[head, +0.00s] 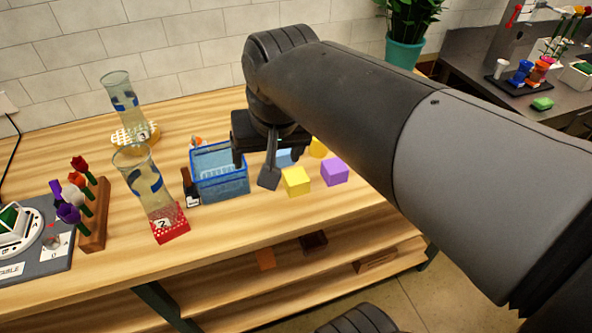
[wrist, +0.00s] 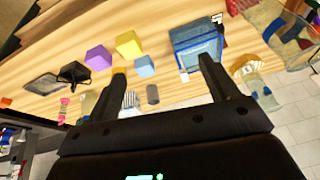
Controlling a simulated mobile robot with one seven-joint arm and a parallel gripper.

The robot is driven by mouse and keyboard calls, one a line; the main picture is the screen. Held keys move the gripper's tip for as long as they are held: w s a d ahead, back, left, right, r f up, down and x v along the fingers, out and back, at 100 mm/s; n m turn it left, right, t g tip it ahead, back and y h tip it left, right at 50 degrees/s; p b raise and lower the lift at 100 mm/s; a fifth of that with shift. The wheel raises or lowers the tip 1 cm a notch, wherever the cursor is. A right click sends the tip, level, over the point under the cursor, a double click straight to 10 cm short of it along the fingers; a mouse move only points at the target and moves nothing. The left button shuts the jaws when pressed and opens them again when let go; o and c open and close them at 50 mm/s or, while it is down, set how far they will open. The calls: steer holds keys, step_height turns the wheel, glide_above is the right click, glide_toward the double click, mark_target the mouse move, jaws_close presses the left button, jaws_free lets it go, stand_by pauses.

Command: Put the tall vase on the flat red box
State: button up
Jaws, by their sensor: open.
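A similar glass vase (head: 121,97) stands farther back on a round yellow-checked stand (head: 136,136). In the wrist view, one vase (wrist: 280,28) shows at the upper right and the other (wrist: 262,92) below it. My gripper (head: 254,168) is open and empty near the right side of the blue basket, apart from both vases; its fingers (wrist: 162,70) show nothing between them.
The blue basket (head: 222,182) stands right of the red box, with a dark bottle (head: 190,190) between. Yellow (head: 296,181) and purple (head: 334,171) cubes lie to the right. A wooden flower rack (head: 95,215) stands at left. The wooden table's front strip is clear.

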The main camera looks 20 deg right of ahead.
steer(key=s+d+f+n+t, duration=0.1)
steer(key=s+d+f, duration=0.3)
steer(key=s, duration=0.1)
steer(key=shift+s+d+f+h, duration=0.25)
steer(key=shift+d+f+h, duration=0.05)
steer(key=shift+f, duration=0.1)
